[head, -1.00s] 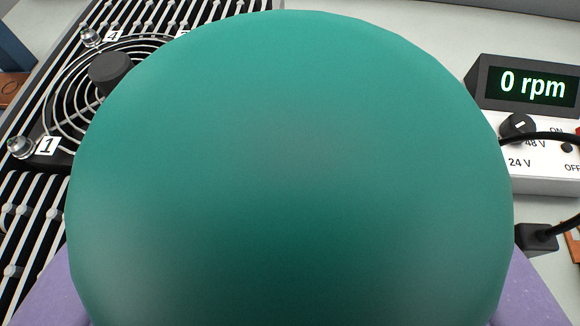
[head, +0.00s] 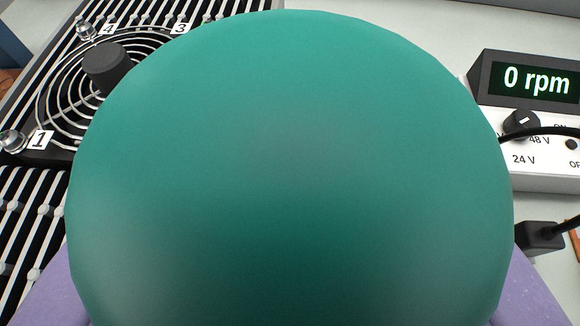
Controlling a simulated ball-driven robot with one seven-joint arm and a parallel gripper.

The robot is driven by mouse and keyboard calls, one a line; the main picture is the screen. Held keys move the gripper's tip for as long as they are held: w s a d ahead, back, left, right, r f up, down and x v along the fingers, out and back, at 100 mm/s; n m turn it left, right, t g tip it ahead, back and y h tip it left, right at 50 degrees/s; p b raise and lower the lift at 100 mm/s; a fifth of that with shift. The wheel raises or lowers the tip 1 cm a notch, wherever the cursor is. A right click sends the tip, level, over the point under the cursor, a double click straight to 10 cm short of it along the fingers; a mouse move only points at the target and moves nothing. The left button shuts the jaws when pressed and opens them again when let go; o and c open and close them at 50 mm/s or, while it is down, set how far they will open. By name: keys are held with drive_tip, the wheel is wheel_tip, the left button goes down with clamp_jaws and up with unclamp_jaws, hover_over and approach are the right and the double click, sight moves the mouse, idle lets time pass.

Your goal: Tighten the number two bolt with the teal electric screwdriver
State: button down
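The teal electric screwdriver (head: 290,160) fills the middle of the view as a large rounded teal body. My gripper (head: 290,285) shows as purple parts at its lower left and lower right, shut on it; the fingertips are hidden. The fan (head: 60,95) with a wire guard lies at the upper left, with number labels 1 (head: 41,140), 4 (head: 108,29) and 3 (head: 180,28). Silver bolts show beside label 1 (head: 12,141) and label 4 (head: 86,30). The number two bolt and the screwdriver's tip are hidden behind the teal body.
A power unit (head: 505,150) at the right reads 0 rpm, with a knob (head: 521,123) and a black cable. A black plug (head: 540,237) lies below it. The slatted duct (head: 25,240) runs along the left. Pale surface shows at the upper right.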

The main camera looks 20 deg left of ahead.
sight(288, 8)
drive_tip(key=shift+f+b, duration=0.7)
drive_tip(key=shift+b, duration=0.5)
idle(1.4)
drive_tip(key=shift+r, duration=0.1)
drive_tip(key=shift+r+p, duration=1.85)
drive_tip(key=shift+r, duration=1.15)
